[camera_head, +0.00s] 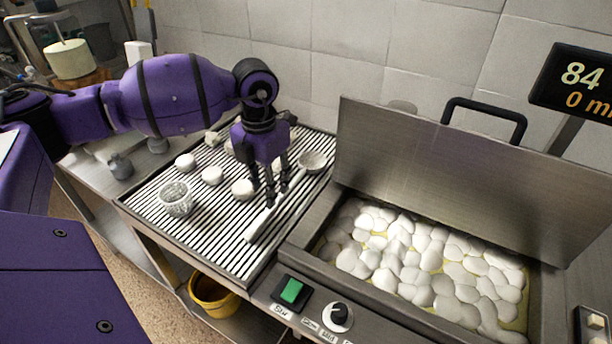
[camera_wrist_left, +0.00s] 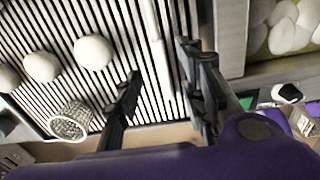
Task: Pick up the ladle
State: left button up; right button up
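The ladle (camera_head: 313,161) lies on the slatted rack (camera_head: 228,238), its round bowl toward the back right and its pale handle running toward the front. My left gripper (camera_head: 270,197) points down over the handle. In the left wrist view, the ladle's handle (camera_wrist_left: 156,45) passes between the two spread fingers of the left gripper (camera_wrist_left: 159,62). The fingers are apart and do not appear closed on it. I cannot tell how far the fingertips are from the rack. My right gripper is in neither view.
A small perforated basket (camera_head: 176,199) and several white dough-like balls (camera_head: 212,176) sit on the rack. A metal basin (camera_head: 318,232) full of white pieces stands to the right, with a raised lid (camera_head: 440,180). A tiled wall (camera_head: 345,35) closes the back.

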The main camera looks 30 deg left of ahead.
aim_at(268, 211)
pick_arm(q)
jog(key=f, duration=0.2)
jog(key=shift+s+f, duration=0.3)
jog(key=shift+s, duration=0.05)
notch_tip(268, 211, down, 4)
jog(key=shift+f+p, duration=0.1)
jog(key=shift+p, duration=0.3)
jog(key=shift+w+f, duration=0.1)
jog(key=shift+f, duration=0.25)
jog(key=c, duration=0.6)
grip_shut()
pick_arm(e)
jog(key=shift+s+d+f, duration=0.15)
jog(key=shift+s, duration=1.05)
